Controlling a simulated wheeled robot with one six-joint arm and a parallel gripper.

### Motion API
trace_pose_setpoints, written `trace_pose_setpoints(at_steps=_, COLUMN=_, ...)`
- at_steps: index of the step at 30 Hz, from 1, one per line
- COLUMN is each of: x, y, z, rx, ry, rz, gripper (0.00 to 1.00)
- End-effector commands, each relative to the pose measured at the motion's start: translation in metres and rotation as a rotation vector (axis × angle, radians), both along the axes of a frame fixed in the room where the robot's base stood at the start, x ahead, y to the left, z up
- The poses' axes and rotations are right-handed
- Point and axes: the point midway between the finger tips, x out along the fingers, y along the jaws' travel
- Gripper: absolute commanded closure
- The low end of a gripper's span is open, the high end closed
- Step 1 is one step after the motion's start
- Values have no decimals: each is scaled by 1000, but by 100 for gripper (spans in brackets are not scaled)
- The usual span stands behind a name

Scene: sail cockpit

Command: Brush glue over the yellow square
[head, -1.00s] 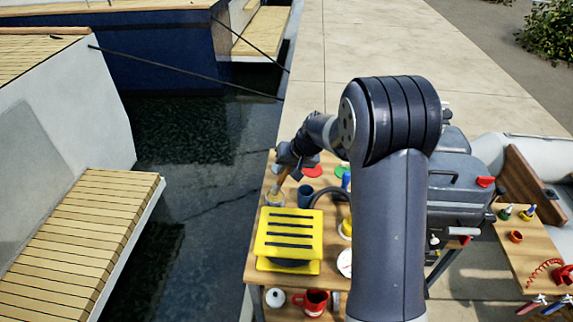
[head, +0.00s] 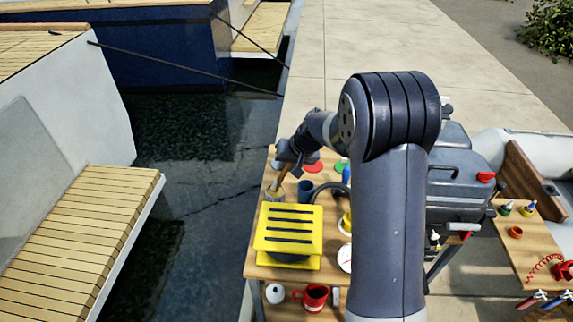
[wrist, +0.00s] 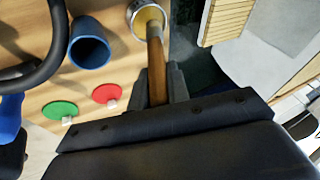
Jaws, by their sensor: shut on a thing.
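My gripper (head: 289,160) is shut on the wooden handle of a brush (head: 282,180). In the wrist view the handle (wrist: 156,65) runs from between the fingers (wrist: 160,85) to a small metal-rimmed jar with yellowish contents (wrist: 136,10). The brush's lower end is at or in the jar, and its bristles are hidden. In the head view the jar (head: 274,193) stands near the table's left edge. No flat yellow square shows clearly; a yellow box with dark slots (head: 265,240) stands on the table in front of the jar.
A blue cup (head: 305,190) stands close beside the jar. Red (wrist: 106,93) and green (wrist: 60,109) discs lie on the wooden table. A red mug (head: 314,298) and a white round-topped item (head: 275,293) are at the near end. Water (head: 200,245) lies left of the table.

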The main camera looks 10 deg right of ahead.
Motion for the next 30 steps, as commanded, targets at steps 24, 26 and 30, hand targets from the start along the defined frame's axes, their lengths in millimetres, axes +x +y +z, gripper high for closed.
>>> trace_pose_setpoints(at_steps=24, x=0, y=0, z=-9, rx=0, ry=0, rz=0, gripper=100)
trace_pose_setpoints(at_steps=26, x=0, y=0, z=-9, rx=0, ry=0, rz=0, gripper=100)
trace_pose_setpoints(at_steps=30, x=0, y=0, z=-9, rx=0, ry=0, rz=0, gripper=100)
